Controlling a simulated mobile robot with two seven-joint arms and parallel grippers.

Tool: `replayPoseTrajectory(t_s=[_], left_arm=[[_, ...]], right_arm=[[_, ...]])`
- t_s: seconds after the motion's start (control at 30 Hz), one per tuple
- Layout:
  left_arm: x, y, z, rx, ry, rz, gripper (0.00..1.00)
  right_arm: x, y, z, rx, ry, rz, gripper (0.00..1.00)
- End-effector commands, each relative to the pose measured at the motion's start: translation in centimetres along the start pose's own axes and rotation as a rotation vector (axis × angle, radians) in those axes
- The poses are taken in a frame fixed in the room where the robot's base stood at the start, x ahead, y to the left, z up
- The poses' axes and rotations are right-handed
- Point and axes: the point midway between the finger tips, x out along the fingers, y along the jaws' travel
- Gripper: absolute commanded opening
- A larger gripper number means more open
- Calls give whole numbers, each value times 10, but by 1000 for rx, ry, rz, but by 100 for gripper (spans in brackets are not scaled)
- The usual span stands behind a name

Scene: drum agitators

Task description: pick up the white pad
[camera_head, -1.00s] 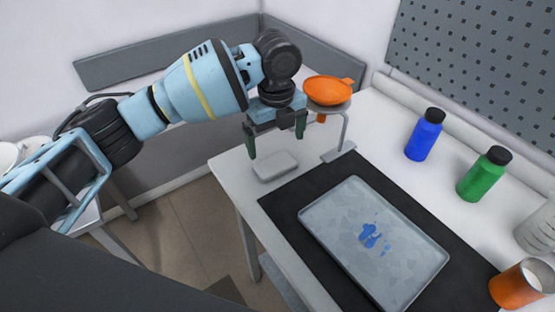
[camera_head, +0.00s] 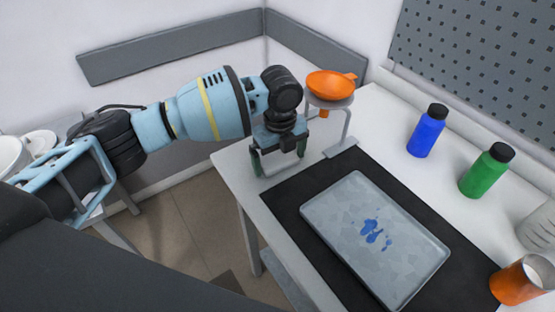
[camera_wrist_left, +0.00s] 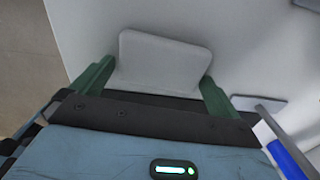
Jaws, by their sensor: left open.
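The white pad (camera_wrist_left: 163,60) is a small, pale block with rounded corners, lying on the near left corner of the white table. In the head view it is largely hidden by my left gripper (camera_head: 279,165), which is down over it. My left gripper is open, with its green fingers on either side of the pad. In the left wrist view the pad sits between the fingertips, close to both. I cannot tell whether either finger touches it. My right gripper is not in view.
A grey tray (camera_head: 340,200) with blue splashes lies on a black mat (camera_head: 285,198). An orange funnel (camera_head: 331,84) on a metal stand (camera_head: 345,130) is just right of the gripper. Blue (camera_head: 427,132) and green (camera_head: 486,172) bottles and an orange cup (camera_head: 512,287) stand at right.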

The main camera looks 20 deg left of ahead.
Motion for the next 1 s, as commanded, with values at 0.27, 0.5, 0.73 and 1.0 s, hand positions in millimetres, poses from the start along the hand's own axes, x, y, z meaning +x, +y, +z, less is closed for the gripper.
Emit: replayPoseTrajectory(t_s=[0.27, 0.5, 0.73, 1.0], left_arm=[[-1, 0, 0, 0, 0, 0, 82], [-1, 0, 0, 0, -1, -1, 68], [-14, -1, 0, 0, -2, -3, 68], [-64, -1, 0, 0, -2, -4, 68]], right_arm=[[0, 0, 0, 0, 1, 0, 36], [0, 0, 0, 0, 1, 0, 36], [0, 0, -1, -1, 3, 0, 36], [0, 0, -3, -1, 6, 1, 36]])
